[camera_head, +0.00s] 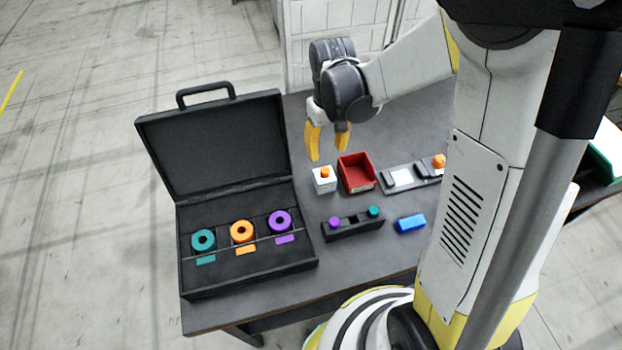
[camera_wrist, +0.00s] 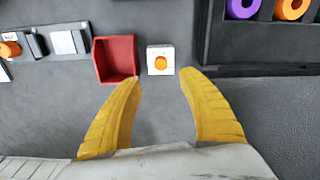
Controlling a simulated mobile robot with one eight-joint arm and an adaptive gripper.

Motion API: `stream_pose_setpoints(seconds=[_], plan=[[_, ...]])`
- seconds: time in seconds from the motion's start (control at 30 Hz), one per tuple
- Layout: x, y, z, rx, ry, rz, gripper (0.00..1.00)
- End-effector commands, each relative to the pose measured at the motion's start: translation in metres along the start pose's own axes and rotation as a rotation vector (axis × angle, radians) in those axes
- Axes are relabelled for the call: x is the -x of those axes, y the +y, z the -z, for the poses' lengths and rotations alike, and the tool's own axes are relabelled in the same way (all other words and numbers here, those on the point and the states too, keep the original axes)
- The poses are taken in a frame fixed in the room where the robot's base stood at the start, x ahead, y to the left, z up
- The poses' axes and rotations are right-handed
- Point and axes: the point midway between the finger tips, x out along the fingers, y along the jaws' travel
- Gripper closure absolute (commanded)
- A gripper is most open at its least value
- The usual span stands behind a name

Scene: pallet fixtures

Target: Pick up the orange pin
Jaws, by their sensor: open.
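An orange pin (camera_head: 324,172) stands in a small white block (camera_head: 325,186) on the dark table. In the wrist view its round orange top (camera_wrist: 161,63) shows on the white block (camera_wrist: 154,70). My gripper (camera_head: 328,150) hangs above the table, near the white block. Its yellow fingers are spread with nothing between them. In the wrist view the block lies just beyond the fingertips of my gripper (camera_wrist: 160,79), roughly centred between them. The gripper is not touching the pin. How high the fingertips are above it is hard to tell.
A red bin (camera_head: 358,175) stands close beside the block. A grey fixture (camera_head: 402,177) with another orange piece (camera_head: 438,160) is further right. A black holder (camera_head: 352,229) carries purple and teal pins; a blue block (camera_head: 410,223) lies beside it. An open black case (camera_head: 250,268) holds coloured rings.

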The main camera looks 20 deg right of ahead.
Motion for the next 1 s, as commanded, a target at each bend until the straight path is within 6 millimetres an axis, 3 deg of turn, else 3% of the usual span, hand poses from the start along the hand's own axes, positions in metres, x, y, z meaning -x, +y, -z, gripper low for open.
stream_pose_setpoints(seconds=[0.1,0.37,0.6,0.9,0.93,1.0], plan=[[-0.023,-0.001,0.0,0.001,0.0,0.0,0.52],[-0.047,-0.002,-0.001,0.002,0.0,0.0,0.52],[-0.084,-0.005,-0.003,0.002,0.0,0.0,0.52],[-0.089,-0.005,-0.004,0.002,0.0,0.0,0.52],[-0.089,-0.005,-0.004,0.002,0.0,0.0,0.54],[-0.089,-0.005,-0.004,0.002,0.0,0.0,0.75]])
